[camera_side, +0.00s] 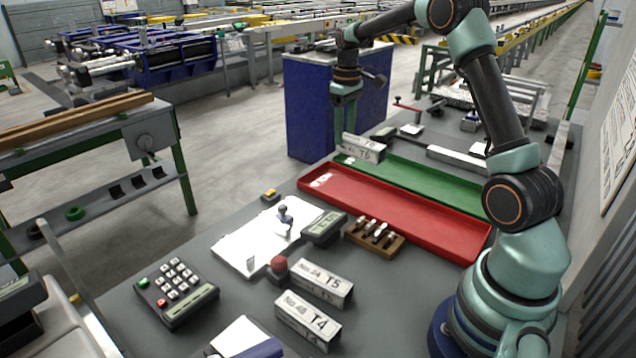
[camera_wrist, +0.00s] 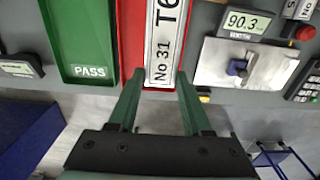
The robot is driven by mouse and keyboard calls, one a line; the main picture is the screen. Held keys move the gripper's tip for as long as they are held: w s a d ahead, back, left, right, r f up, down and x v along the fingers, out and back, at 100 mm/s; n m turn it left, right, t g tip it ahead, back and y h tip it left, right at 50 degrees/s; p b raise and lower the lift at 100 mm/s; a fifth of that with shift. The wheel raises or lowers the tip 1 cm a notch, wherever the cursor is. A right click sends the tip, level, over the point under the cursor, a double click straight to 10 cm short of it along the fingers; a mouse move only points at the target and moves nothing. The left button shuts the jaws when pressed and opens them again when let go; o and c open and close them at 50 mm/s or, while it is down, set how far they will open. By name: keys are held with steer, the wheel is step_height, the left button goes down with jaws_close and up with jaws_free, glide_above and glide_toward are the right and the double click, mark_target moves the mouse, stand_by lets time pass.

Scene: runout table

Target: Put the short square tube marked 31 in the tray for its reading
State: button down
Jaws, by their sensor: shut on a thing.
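The square tube marked No 31 T6 (camera_wrist: 165,40) is white with black ends. In the wrist view it lies lengthwise between the fingers of my gripper (camera_wrist: 160,80), which is shut on it near its close end. In the side view my gripper (camera_side: 349,128) points down and the tube (camera_side: 363,148) is at its fingertips. The red tray (camera_wrist: 132,22) shows on both sides of the tube; the exact height above it is hard to tell. The green tray (camera_wrist: 85,35), marked PASS, is beside it. A display (camera_wrist: 242,24) reads 90.3.
Tubes marked T5 (camera_side: 322,283) and T4 (camera_side: 308,320) lie on the bench.

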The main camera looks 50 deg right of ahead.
step_height(320, 180, down, 13)
steer(key=shift+f, duration=0.15)
stand_by(0.4)
steer(key=shift+f, duration=0.15)
steer(key=shift+c, duration=1.7)
jaws_free()
